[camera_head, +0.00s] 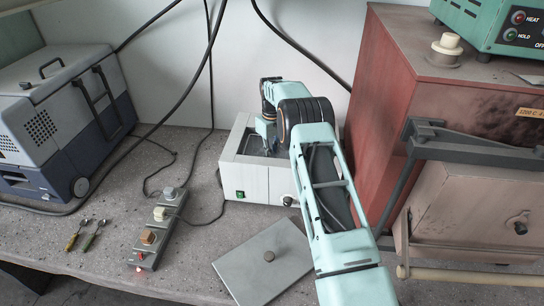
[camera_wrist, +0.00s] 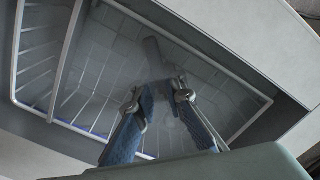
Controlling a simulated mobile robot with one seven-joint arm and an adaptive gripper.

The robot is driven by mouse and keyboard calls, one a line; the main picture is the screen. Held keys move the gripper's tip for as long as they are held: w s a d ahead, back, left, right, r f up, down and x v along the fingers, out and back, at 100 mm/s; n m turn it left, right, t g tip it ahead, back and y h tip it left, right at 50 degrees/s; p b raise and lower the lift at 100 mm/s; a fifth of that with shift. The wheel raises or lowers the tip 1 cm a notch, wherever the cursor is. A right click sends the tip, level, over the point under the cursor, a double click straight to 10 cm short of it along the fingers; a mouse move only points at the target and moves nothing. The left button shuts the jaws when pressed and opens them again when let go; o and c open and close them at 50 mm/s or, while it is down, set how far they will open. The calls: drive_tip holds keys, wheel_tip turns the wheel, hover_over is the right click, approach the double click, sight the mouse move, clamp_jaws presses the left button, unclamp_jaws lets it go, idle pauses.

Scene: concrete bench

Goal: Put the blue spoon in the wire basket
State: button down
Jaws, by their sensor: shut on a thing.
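My gripper (camera_head: 266,124) reaches down into the open top of the white box-shaped bath (camera_head: 262,180). In the wrist view my gripper (camera_wrist: 160,92) has its two blue-padded fingers over the wire basket (camera_wrist: 50,112), which sits inside the bath. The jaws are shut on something. The blue spoon is not clearly distinguishable. A dim, slim grey shape (camera_wrist: 154,48) extends beyond the fingertips; I cannot tell whether it is the spoon or a shadow. Blue fingers and arm hide most of the basket in the head view.
Two small spoons, one yellow-handled (camera_head: 74,235) and one grey-green (camera_head: 93,236), lie on the bench's left. A switch strip (camera_head: 158,228), a flat grey lid (camera_head: 285,262) and a red cabinet (camera_head: 400,75) surround the bath. A blue-grey case (camera_head: 70,115) stands back left.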

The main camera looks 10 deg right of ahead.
drive_tip(key=c, duration=2)
unclamp_jaws()
drive_tip(key=shift+f, duration=0.15)
wheel_tip(320, 180, up, 12)
drive_tip(key=shift+r, duration=0.2)
